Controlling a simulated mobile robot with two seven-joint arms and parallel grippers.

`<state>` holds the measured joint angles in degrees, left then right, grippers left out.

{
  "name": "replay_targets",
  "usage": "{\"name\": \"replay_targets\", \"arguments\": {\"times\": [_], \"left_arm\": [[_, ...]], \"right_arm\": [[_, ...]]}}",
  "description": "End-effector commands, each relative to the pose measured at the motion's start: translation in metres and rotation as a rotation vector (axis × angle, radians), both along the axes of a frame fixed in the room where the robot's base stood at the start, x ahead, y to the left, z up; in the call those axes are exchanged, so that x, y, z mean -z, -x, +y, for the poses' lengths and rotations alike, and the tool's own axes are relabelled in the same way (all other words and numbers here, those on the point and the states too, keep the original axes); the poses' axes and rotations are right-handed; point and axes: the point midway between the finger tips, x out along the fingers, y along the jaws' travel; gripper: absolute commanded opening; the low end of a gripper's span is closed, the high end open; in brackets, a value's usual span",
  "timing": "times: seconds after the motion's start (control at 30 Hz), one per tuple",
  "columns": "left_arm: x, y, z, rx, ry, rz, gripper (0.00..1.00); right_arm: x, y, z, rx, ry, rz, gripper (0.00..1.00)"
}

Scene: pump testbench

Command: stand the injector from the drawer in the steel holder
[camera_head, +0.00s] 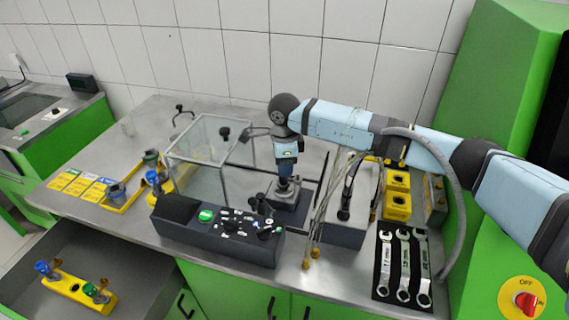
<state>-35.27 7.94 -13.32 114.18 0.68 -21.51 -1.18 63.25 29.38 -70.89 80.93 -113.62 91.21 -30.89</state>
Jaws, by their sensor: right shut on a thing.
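My right arm reaches in from the right, and its gripper (286,167) points down over the steel holder (286,204), just behind the black control panel. The gripper is shut on the injector (286,184), a small dark upright piece mostly hidden by the fingers. The injector's lower end is at the holder; I cannot tell whether it rests in it or is just above. The open drawer (120,268) at the lower left holds a yellow rack (75,288) with a blue-topped and a green-topped injector. My left gripper is out of view.
A clear box (197,180) stands left of the holder. The control panel (215,232) lies in front. Thin hoses with brass ends (317,252), yellow blocks (397,205) and wrenches (403,265) are to the right. Yellow trays with parts (125,195) are on the left.

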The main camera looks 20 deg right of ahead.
Motion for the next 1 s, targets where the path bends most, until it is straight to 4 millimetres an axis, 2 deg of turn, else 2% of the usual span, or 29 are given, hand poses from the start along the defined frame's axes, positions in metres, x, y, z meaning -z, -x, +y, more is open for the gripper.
{"name": "replay_targets", "arguments": {"times": [1.0], "left_arm": [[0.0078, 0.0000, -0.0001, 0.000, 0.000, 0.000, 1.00]], "right_arm": [[0.0081, -0.0003, 0.0000, 0.000, -0.001, -0.001, 0.00]]}}
